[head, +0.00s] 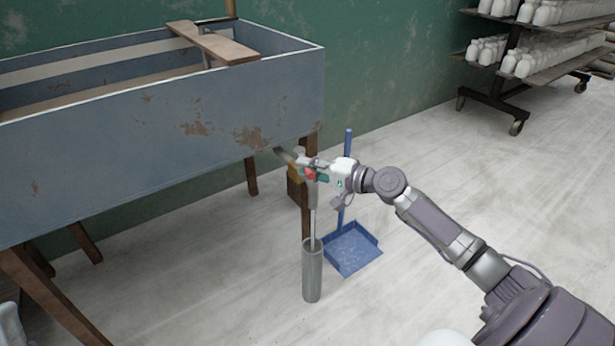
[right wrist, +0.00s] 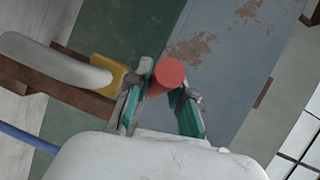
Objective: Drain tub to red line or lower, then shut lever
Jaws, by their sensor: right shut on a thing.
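The tub (head: 150,140) is a long blue-grey trough with rust patches, on wooden legs. I cannot make out a red line on it. A yellow valve body (head: 295,172) sits below its right end and also shows in the wrist view (right wrist: 108,74). A pale grey spout (head: 313,196) points down from it. A thin pale stream (head: 313,236) runs from the spout into an upright grey pipe (head: 312,275) on the floor. My right gripper (head: 312,172) is shut on the red lever grip (right wrist: 168,74).
A blue long-handled dustpan (head: 352,248) stands just right of the grey pipe. A wooden board (head: 215,43) lies across the tub's rim. A wheeled rack (head: 515,85) with white bottle-like pieces is at the back right. Floor between is clear.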

